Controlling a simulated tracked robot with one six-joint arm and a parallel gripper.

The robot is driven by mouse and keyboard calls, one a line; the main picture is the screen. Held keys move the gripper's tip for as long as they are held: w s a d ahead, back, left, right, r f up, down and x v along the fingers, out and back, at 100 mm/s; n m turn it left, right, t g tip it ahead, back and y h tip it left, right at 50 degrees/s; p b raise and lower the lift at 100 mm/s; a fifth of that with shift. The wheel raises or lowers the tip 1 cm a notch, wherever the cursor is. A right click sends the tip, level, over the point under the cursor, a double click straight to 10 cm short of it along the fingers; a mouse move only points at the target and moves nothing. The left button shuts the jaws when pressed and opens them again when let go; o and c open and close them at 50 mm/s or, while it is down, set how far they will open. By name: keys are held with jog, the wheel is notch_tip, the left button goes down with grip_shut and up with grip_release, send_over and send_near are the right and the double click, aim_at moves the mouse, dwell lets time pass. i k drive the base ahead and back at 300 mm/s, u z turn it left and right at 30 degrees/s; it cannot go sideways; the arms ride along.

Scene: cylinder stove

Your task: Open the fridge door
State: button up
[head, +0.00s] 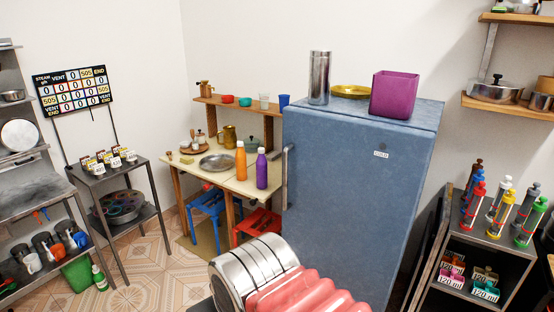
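The blue-grey fridge (350,190) stands right of centre in the head view. Its door looks shut, with no gap visible. A vertical metal handle (286,175) runs along the left edge of the fridge. A small label sits high on the front. The lower part of the fridge is partly hidden by a silver cylinder and pink ribbed part at the bottom centre, which look like my arm. My gripper's fingers do not show, so I cannot see them against the handle.
A steel cylinder (319,78), a yellow dish (351,92) and a purple box (394,94) stand on the fridge. A table (205,171) with bottles and stools beneath is left of it. A dark shelf rack (470,262) stands close on the right. Tiled floor (150,265) is open at left.

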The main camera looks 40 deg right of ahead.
aim_at(351, 186)
jog(key=z, duration=0.1)
jog(key=i, duration=1.1)
jog(key=z, duration=0.1)
